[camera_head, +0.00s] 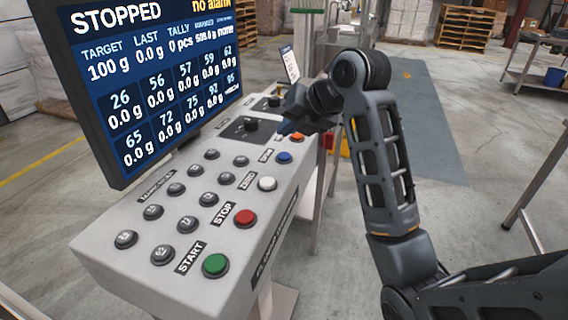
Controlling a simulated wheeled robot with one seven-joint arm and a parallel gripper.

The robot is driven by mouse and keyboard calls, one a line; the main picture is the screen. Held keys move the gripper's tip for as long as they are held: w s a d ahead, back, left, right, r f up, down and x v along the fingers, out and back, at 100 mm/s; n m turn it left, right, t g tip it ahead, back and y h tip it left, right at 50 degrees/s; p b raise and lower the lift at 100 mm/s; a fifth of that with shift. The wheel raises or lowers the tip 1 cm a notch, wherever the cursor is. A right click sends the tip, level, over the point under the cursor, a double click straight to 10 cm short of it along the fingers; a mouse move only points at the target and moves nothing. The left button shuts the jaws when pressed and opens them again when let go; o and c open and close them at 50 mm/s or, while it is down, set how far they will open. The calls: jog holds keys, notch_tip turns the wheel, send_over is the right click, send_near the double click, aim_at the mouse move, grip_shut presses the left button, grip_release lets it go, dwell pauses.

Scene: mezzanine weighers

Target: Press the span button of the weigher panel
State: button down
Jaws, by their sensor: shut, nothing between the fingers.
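The grey weigher panel (215,258) slopes away under the screen. Along its right edge stand a green button (215,265) labelled START, a red button (245,218) labelled STOP, a white button (267,183) labelled ZERO, a blue button (284,158) and an orange button (297,137). The labels by the blue and orange buttons are too small to read surely, so I cannot tell which is span. My gripper (284,128) is shut and empty, near the far end of the row, just left of and above the orange button. Whether it touches the panel is unclear.
A screen (155,85) reading STOPPED rises along the panel's left side. Several small grey keys (163,254) and dark knobs (251,124) cover the panel. A metal post frame (325,190) stands behind the panel. A table (540,80) is at the far right. Open floor lies right of the panel.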

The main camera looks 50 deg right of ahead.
aim_at(288, 156)
jog(key=shift+f+b, duration=0.9)
jog(key=shift+f, duration=0.8)
dwell(0.6)
jog(key=shift+f+b, duration=0.35)
jog(key=shift+f, duration=0.05)
jog(key=shift+f+b, duration=0.35)
jog(key=shift+f, duration=0.1)
dwell(0.6)
jog(key=shift+r, duration=0.15)
jog(key=shift+r+p, duration=0.7)
jog(key=shift+r, duration=0.05)
jog(key=shift+r+p, duration=1.9)
jog(key=shift+r, duration=0.65)
